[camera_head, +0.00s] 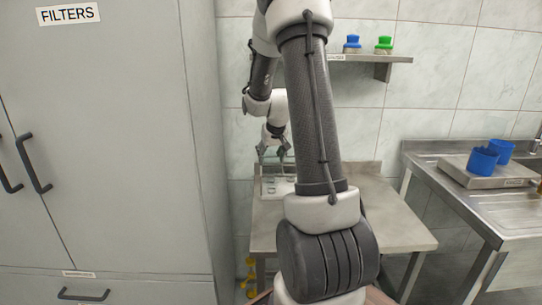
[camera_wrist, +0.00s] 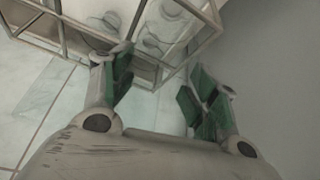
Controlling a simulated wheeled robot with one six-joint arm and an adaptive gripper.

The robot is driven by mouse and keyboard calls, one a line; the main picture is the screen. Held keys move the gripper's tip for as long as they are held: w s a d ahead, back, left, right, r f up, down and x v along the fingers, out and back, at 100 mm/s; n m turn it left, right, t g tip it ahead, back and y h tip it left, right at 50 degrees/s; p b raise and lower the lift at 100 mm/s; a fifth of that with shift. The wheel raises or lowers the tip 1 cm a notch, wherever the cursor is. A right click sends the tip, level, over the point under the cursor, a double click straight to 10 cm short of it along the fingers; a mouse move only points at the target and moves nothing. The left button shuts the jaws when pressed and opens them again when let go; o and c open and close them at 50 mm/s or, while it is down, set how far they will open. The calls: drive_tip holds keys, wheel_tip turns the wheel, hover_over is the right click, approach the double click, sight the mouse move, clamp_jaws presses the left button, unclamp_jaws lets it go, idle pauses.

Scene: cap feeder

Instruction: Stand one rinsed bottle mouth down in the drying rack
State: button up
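My gripper (camera_head: 275,150) is over the back left of the steel table, partly behind my own arm. Just below it stands a small pale rack (camera_head: 279,187) with round shapes in it. In the wrist view my gripper (camera_wrist: 157,88) has its green-padded fingers spread, with nothing held between them. Past the fingertips is a metal frame (camera_wrist: 208,14), which looks like the rack. A pale, clear bottle-like shape (camera_wrist: 172,22) lies within this frame, and another rounded pale shape (camera_wrist: 106,22) is left of it. I cannot tell which way their mouths point.
A grey cabinet (camera_head: 120,150) fills the left, close to the gripper. The steel table (camera_head: 395,215) is bare on its right. Blue cups (camera_head: 484,160) stand on a platform at the right counter. A wall shelf (camera_head: 385,60) holds blue and green items. Yellow items (camera_head: 250,275) lie low beneath the table.

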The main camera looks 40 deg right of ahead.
drive_tip(key=o, duration=0.6)
